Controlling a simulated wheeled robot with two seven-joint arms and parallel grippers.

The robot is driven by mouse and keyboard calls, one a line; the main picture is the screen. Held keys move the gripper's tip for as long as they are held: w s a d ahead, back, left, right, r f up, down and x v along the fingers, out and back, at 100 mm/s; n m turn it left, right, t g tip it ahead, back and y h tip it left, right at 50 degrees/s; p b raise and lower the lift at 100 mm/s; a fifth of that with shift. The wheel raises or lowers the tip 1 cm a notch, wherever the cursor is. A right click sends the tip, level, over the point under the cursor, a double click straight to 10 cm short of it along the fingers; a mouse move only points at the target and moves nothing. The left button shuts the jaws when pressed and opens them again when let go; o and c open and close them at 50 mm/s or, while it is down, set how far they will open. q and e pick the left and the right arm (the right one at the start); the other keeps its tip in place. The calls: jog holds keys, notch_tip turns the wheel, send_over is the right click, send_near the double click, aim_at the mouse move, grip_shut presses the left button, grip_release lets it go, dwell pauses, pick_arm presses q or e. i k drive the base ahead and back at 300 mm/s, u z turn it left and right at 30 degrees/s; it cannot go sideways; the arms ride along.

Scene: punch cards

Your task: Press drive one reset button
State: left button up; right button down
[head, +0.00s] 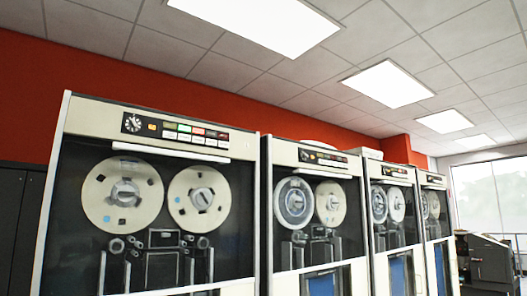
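The nearest tape drive (258,210) stands at the left of the head view, with two large reels behind its dark front. A black control panel (174,130) runs along its upper front, with a round dial (132,122) at the left end and a row of small coloured buttons (190,130), green, white and red. Their labels are too small to read, so I cannot tell which is the reset button or which drive is number one. Neither of my grippers is in view.
More tape drives (318,160) stand in a row receding to the right. A dark cabinet (18,225) is at the far left. A grey machine (487,262) stands at the right by a bright window (490,195). The floor is not visible.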

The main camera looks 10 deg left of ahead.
aim_at(220, 144)
jog(key=u, duration=0.1)
jog(key=i, duration=0.9)
jog(key=u, duration=1)
jog(key=i, duration=0.35)
jog(key=u, duration=0.25)
